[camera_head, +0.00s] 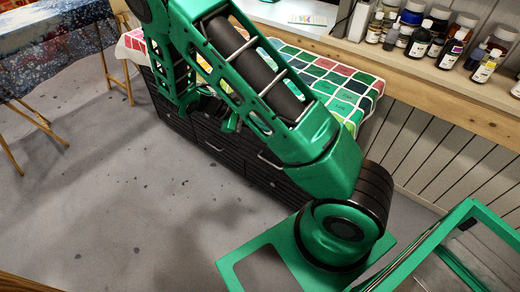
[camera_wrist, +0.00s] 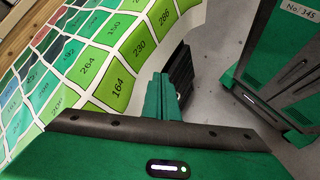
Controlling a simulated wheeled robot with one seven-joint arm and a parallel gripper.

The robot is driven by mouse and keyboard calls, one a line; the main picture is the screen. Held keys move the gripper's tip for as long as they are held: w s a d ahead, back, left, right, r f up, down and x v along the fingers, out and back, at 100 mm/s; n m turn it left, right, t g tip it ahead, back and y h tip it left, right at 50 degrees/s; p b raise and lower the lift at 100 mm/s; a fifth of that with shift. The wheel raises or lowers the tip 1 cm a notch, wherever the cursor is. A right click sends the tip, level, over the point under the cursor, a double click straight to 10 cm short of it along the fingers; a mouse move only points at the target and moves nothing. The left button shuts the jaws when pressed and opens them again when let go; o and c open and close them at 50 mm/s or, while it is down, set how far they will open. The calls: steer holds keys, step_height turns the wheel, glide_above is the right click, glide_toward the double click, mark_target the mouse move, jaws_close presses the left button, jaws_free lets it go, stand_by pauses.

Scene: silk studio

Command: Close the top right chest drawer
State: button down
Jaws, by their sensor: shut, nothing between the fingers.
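The dark chest (camera_head: 215,135) stands along the wall with light handles on its front. My arm crosses over it and hides much of its top and right part. The top right drawer (camera_head: 262,152) is partly behind my arm, and I cannot tell from the head view how far it stands out. In the wrist view a dark ribbed piece of the chest (camera_wrist: 182,72) shows just beyond the fingertips. My gripper (camera_head: 231,122) is close to the chest front, shut and empty; its green fingers also show in the wrist view (camera_wrist: 165,92). Contact with the chest cannot be told.
A cloth of numbered coloured squares (camera_head: 345,84) covers the chest top and hangs over its edge. Several bottles (camera_head: 420,40) stand on a wooden shelf (camera_head: 440,88) at the right. A dark blue patterned cloth (camera_head: 50,40) is at the left. The grey floor (camera_head: 120,200) before the chest is clear.

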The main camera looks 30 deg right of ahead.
steer(key=w+a+f+n+t+h, duration=0.1)
steer(key=a+f+n+t+h, duration=0.15)
steer(key=f, duration=0.25)
steer(key=w+a+f+n+t+h, duration=0.1)
steer(key=w+a+f+n+h, duration=0.1)
steer(key=a+f+n, duration=0.3)
steer(key=n+t+h, duration=0.3)
steer(key=n+t, duration=0.4)
glide_toward(265, 144)
steer(key=shift+g, duration=0.25)
steer(key=x, duration=0.6)
steer(key=shift+w+d+r, duration=0.15)
steer(key=shift+d+r, duration=0.05)
steer(key=shift+d, duration=0.05)
steer(key=shift+w, duration=0.1)
